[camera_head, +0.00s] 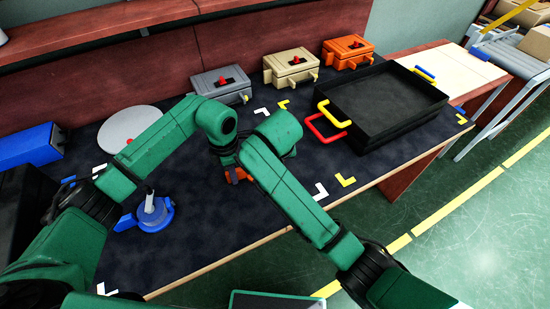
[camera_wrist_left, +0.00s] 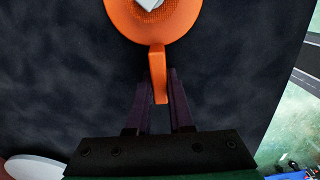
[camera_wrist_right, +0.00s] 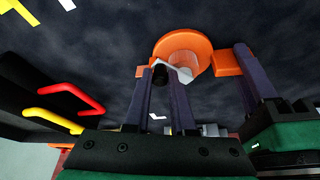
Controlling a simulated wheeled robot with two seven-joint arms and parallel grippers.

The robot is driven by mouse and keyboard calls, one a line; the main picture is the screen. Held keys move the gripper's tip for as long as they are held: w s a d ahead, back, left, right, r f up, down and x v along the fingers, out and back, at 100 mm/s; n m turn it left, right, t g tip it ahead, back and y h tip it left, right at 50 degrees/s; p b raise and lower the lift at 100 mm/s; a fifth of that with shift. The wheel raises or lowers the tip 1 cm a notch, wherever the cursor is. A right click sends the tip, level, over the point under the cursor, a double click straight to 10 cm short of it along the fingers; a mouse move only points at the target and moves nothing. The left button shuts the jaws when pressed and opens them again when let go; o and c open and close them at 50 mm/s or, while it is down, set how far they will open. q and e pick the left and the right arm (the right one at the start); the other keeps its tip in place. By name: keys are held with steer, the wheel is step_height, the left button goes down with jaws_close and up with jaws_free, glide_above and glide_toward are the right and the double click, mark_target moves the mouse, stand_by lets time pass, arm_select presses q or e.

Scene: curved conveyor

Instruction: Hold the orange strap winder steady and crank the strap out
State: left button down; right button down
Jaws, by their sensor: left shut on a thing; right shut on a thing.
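The orange strap winder (camera_head: 236,176) sits on the dark table top, mostly hidden in the head view behind my two forearms. In the left wrist view its round orange body (camera_wrist_left: 166,33) has a flat tab pointing at me, and my left gripper (camera_wrist_left: 160,92) is shut on that tab. In the right wrist view the winder's body (camera_wrist_right: 200,48) shows a pale crank with a dark knob (camera_wrist_right: 160,74). My right gripper (camera_wrist_right: 162,88) is shut at that knob. My left gripper's fingers (camera_wrist_right: 244,72) stand close beside it. No pulled-out strap can be made out.
A blue winder-like piece (camera_head: 153,217) stands at the left front. A black tray (camera_head: 385,100) with coloured handles is at the right. Grey (camera_head: 222,85), beige (camera_head: 290,67) and orange (camera_head: 348,52) boxes line the back. A white disc (camera_head: 128,127) lies left.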

stand_by(0.3)
steer(key=c, duration=0.8)
jaws_free()
steer(key=shift+o, duration=0.2)
steer(key=shift+s+r, duration=0.1)
steer(key=shift+r, duration=0.15)
steer(key=s+d+r, duration=0.2)
steer(key=s, duration=1)
steer(key=shift+s+d+r, duration=0.15)
steer(key=shift+s+d, duration=0.15)
steer(key=shift+s, duration=0.05)
